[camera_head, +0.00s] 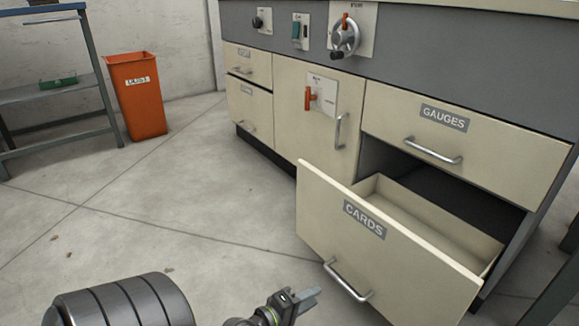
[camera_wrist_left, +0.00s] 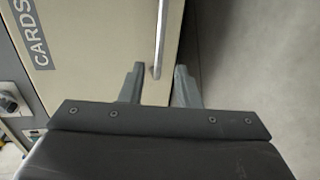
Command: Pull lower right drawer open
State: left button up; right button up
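The lower right drawer, labelled CARDS (camera_head: 395,250), is pulled well out of the cabinet, and its inside shows as empty where visible. Its silver bar handle (camera_head: 347,283) is on the front face and also shows in the left wrist view (camera_wrist_left: 160,35). My left gripper (camera_head: 308,298) is just left of the handle in the head view. In the left wrist view its two fingers (camera_wrist_left: 160,85) are apart, with the end of the handle between them and a gap on the right side. My right gripper is out of view.
The closed GAUGES drawer (camera_head: 465,135) is above the open one. A cabinet door (camera_head: 318,115) with an orange latch is to its left. An orange bin (camera_head: 137,95) and a workbench (camera_head: 50,90) stand at the far left.

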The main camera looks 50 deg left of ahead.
pick_arm(q)
jog(key=b+v, duration=0.1)
jog(key=v, duration=0.5)
dwell(0.5)
